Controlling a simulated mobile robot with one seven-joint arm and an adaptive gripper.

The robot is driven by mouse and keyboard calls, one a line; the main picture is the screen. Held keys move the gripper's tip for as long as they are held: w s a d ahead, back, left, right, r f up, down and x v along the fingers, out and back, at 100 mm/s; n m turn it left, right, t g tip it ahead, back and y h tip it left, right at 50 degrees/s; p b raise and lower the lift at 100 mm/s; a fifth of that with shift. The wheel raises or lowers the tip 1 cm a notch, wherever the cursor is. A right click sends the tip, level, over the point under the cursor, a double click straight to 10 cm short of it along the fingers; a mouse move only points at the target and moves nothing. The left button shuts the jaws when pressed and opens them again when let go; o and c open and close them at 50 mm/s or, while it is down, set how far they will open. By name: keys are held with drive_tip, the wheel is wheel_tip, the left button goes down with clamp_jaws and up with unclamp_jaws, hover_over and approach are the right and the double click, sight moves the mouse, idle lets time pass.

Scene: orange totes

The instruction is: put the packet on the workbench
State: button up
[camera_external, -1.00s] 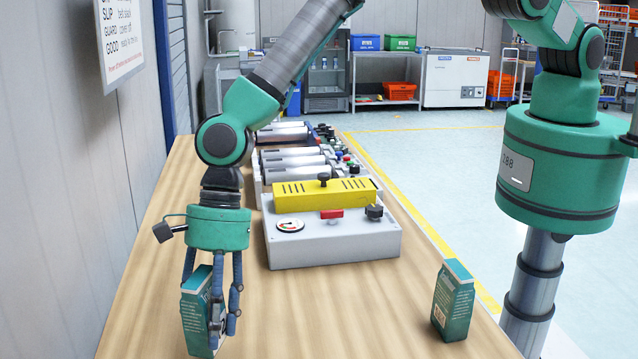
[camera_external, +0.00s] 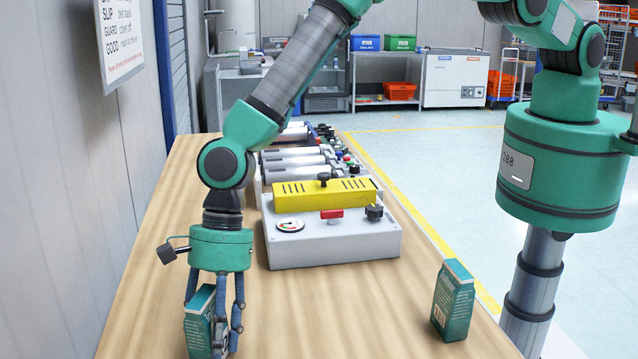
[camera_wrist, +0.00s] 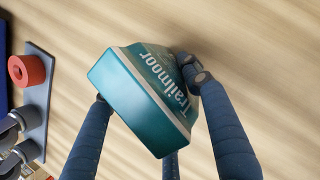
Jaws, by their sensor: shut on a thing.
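A teal packet (camera_external: 200,322) with a pale top edge stands nearly upright between the fingers of my gripper (camera_external: 221,335), at the near left of the wooden workbench (camera_external: 300,310). In the wrist view the same packet (camera_wrist: 150,95), with white lettering, sits between my blue fingers, which are shut on it. Its lower end is at or close to the bench top; I cannot tell whether it touches. A second, similar teal packet (camera_external: 453,302) stands upright on the bench at the right, apart from my gripper.
A grey machine (camera_external: 335,245) with a yellow cover (camera_external: 325,193), gauge and knobs stands behind my gripper, with more metal cylinders beyond. A wall (camera_external: 60,200) runs along the left. The bench between the two packets is clear.

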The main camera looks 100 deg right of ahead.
drive_tip(key=o, duration=1.3)
drive_tip(key=shift+f, duration=0.1)
drive_tip(key=shift+c, duration=0.2)
drive_tip(key=shift+r, duration=0.2)
drive_tip(key=b+v, duration=0.1)
drive_tip(key=v, duration=1.1)
